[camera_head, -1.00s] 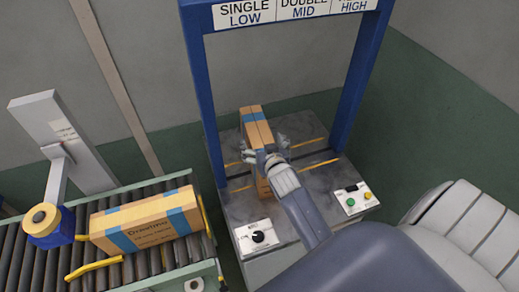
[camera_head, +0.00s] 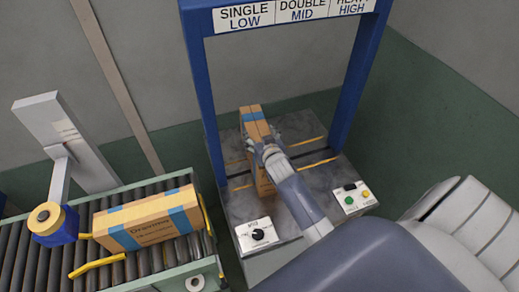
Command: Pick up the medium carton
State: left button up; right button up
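A narrow brown carton (camera_head: 252,117) with blue tape stands upright on the grey bed of the blue-framed machine. My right gripper (camera_head: 262,142) reaches over it from the front right, its fingers drawn in against the two sides of the carton. The hand and forearm hide part of the carton's near face. A larger brown carton (camera_head: 150,219) with blue tape bands and printing lies on the roller conveyor at the left. The frames do not label either carton as medium. My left gripper is not in view.
The blue frame's posts (camera_head: 205,110) rise on both sides of the machine bed (camera_head: 220,210). A dial box (camera_head: 258,236) and a button box (camera_head: 352,199) sit at its front corners. The roller conveyor (camera_head: 28,262) has yellow guides and a tape-roll device (camera_head: 50,222).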

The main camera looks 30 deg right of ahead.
jog(key=shift+s+f, duration=0.1)
jog(key=shift+f, duration=0.2)
grip_shut()
jog(key=shift+r, duration=0.1)
